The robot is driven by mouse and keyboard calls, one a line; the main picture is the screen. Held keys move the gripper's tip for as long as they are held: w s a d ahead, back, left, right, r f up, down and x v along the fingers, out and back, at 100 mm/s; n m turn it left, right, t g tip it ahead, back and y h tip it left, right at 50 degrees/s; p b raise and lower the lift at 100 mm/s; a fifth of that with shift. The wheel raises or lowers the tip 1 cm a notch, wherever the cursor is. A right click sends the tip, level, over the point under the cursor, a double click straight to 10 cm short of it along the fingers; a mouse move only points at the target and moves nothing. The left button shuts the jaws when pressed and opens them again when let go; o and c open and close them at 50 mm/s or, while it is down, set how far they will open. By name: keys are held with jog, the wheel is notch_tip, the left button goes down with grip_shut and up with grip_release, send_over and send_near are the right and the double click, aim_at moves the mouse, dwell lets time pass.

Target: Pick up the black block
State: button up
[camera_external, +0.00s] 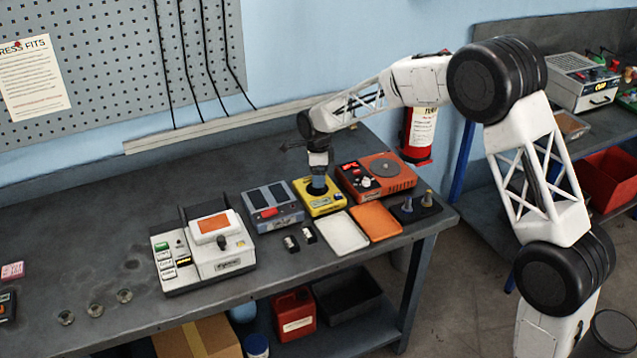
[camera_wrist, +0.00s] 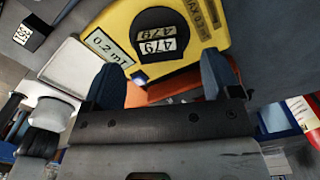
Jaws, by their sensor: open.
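My gripper (camera_external: 318,186) points down at the yellow device (camera_external: 329,208) on the bench. In the wrist view my gripper (camera_wrist: 158,62) has its two blue-grey fingers apart, with the yellow device (camera_wrist: 112,30) just beyond the tips. A black piece (camera_wrist: 165,21) with labels reading 479 is set on the yellow device, in line with the finger gap. I cannot tell whether it is a separate block. Two small dark blocks with pale faces, one on the left (camera_external: 291,243) and one on the right (camera_external: 308,235), stand before the grey device. One dark labelled block (camera_wrist: 33,33) shows at upper left in the wrist view.
A grey device (camera_external: 283,221) stands left of the yellow one, and an orange-red device (camera_external: 388,186) right. A white tray (camera_external: 343,233) and an orange tray (camera_external: 376,222) lie in front. A white machine (camera_external: 200,268) stands further left. The bench's left part is mostly clear.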

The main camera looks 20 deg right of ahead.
jog(key=shift+f, duration=1.6)
jog(key=shift+c, duration=0.2)
jog(key=c, duration=1.2)
jog(key=shift+r, duration=0.15)
jog(key=shift+r, duration=1.4)
jog(key=shift+s+r, duration=0.2)
jog(key=shift+r, duration=0.1)
jog(key=s, duration=0.5)
jog(key=s+d+r, duration=0.1)
jog(key=s, duration=0.4)
jog(key=s+d, duration=0.1)
jog(key=s, duration=0.4)
jog(key=shift+s+d+r, duration=0.15)
jog(key=shift+d+r, duration=0.05)
jog(key=shift+d, duration=0.05)
